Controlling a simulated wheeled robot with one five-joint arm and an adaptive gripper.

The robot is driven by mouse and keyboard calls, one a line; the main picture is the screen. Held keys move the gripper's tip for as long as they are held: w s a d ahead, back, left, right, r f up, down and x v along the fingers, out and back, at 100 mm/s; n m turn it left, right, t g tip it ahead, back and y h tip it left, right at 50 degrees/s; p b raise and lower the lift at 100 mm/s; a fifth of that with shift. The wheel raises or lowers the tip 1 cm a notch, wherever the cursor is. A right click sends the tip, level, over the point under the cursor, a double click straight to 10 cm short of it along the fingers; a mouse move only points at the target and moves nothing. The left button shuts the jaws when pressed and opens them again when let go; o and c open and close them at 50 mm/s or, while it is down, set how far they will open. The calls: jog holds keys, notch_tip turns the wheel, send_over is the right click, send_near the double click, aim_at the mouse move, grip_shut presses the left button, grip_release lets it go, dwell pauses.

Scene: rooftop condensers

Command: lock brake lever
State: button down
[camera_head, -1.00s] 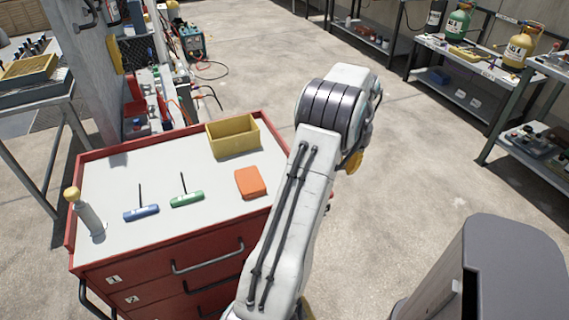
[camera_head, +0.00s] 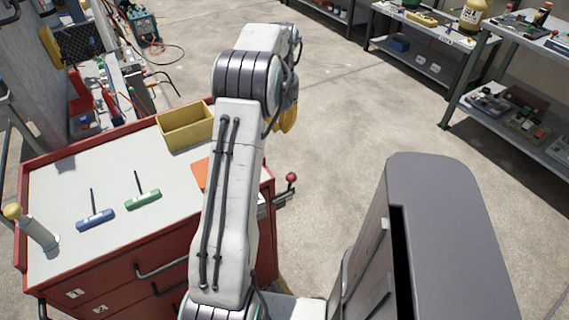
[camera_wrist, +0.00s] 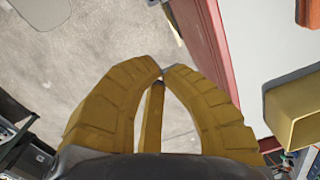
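A lever with a red ball knob (camera_head: 291,177) sticks out at the right side of the red tool cart (camera_head: 135,252). It is probably the brake lever; its lower part is partly hidden by my arm. My gripper (camera_wrist: 162,72) has yellow fingers whose tips meet over bare floor, beside the cart's red edge in the wrist view, with nothing between them. In the head view the yellow fingers (camera_head: 288,117) show beyond my arm, apart from the knob and farther back.
On the cart top are a yellow bin (camera_head: 186,128), an orange block (camera_head: 200,173), blue (camera_head: 95,221) and green (camera_head: 143,199) T-handle tools, and a yellow-capped bottle (camera_head: 37,233). Shelving (camera_head: 527,127) stands at right. The floor between is clear.

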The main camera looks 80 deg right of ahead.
dwell(0.3)
jog(key=p, duration=0.5)
send_over(290, 188)
jog(key=w+d, duration=0.2)
jog(key=d, duration=0.1)
notch_tip(290, 188, down, 11)
jog(key=shift+r, duration=0.15)
